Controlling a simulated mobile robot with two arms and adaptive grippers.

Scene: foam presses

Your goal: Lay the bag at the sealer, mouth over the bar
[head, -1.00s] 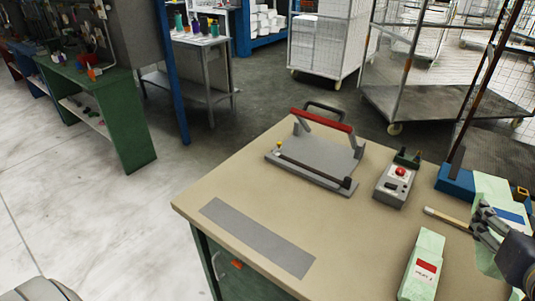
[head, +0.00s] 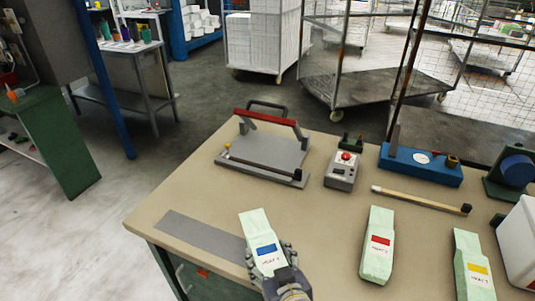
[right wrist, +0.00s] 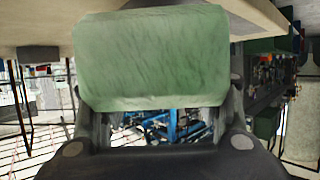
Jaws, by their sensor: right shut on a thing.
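The sealer (head: 265,158) stands on the tan table, a grey plate with a raised red-handled arm and a dark bar along its front edge. My right gripper (head: 278,272) is shut on the pale green bag with a blue label (head: 258,224). It holds the bag near the table's front edge, in front of the sealer and apart from it, over the right end of the grey strip (head: 195,232). In the right wrist view the green bag (right wrist: 150,60) fills the space between the fingers. My left gripper is not in view.
A red-label bag (head: 377,250) and a yellow-label bag (head: 473,270) lie to the right. A grey box with a red button (head: 341,172) sits beside the sealer. A blue device (head: 420,168), a wooden stick (head: 422,199) and a white container (head: 520,240) are further right.

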